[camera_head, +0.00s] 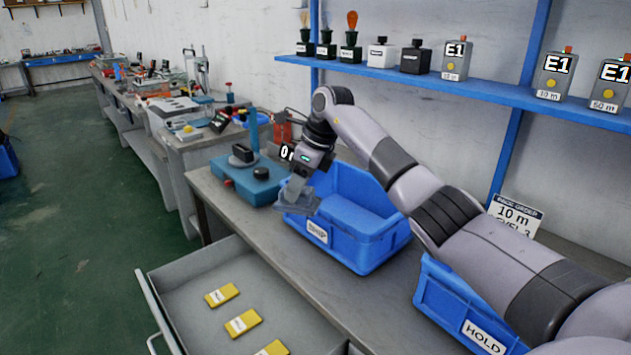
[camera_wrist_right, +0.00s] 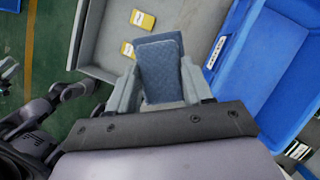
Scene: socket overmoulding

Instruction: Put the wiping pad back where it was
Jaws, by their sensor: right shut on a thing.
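The wiping pad is a blue-grey quilted block, seen best in the right wrist view (camera_wrist_right: 160,70). My right gripper (camera_wrist_right: 163,98) is shut on it, with one finger on each side. In the head view the right gripper (camera_head: 300,188) holds the pad (camera_head: 297,203) in the air in front of the left end of the blue SHIP bin and beside the teal device. What lies directly under the pad is hard to tell. My left gripper does not show in the head view.
The blue SHIP bin (camera_head: 362,255) and blue HOLD bin (camera_head: 452,308) stand on the bench. The teal device (camera_head: 250,183) is left of the SHIP bin. An open grey drawer (camera_head: 200,268) holds several yellow-labelled pieces (camera_head: 242,322). A blue shelf (camera_head: 440,80) carries bottles and E1 boxes.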

